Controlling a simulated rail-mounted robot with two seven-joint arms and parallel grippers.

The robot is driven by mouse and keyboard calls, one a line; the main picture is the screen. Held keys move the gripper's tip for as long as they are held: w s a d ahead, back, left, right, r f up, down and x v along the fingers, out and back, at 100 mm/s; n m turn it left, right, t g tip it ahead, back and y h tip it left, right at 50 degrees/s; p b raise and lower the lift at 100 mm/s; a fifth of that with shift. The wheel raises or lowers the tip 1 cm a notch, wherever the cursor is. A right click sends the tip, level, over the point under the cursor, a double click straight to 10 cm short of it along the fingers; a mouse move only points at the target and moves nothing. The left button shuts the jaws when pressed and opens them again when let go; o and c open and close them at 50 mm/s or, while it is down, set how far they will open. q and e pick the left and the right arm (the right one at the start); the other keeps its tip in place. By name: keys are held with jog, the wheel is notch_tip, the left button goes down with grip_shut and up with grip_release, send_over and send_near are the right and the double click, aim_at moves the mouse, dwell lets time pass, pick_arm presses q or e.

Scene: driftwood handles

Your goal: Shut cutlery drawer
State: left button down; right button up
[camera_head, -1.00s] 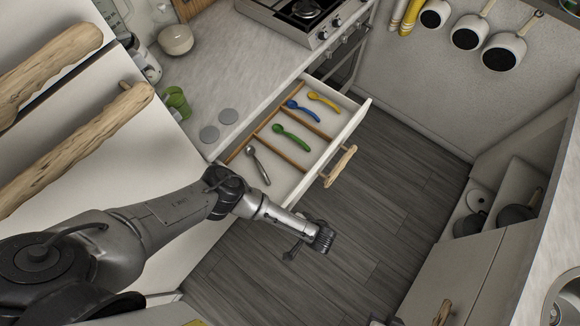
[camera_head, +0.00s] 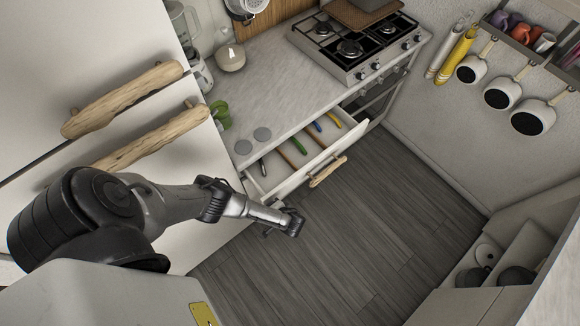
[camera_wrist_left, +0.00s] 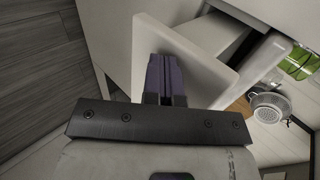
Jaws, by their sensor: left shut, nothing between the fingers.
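The cutlery drawer (camera_head: 292,176) stands partly open below the counter in the head view. Its pale front carries a driftwood handle (camera_head: 327,171). Blue, yellow and green spoons and a grey utensil lie inside, partly hidden by the counter edge. My left gripper (camera_head: 294,224) is shut and empty, in front of the drawer's near end. In the left wrist view its dark fingers (camera_wrist_left: 163,78) are together beside a pale panel (camera_wrist_left: 205,62), seemingly the drawer front. I cannot tell if they touch it. My right gripper is out of view.
A stove (camera_head: 355,45) stands beyond the counter (camera_head: 285,95). Green cups (camera_head: 220,112) sit near the counter's left end. A tall cabinet with driftwood handles (camera_head: 155,137) is at the left. The dark floor (camera_head: 350,230) in front of the drawer is clear.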

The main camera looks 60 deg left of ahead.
aim_at(253, 183)
pick_arm(q)
jog(key=a, duration=0.8)
jog(key=s+a, duration=0.1)
jog(key=a, duration=0.4)
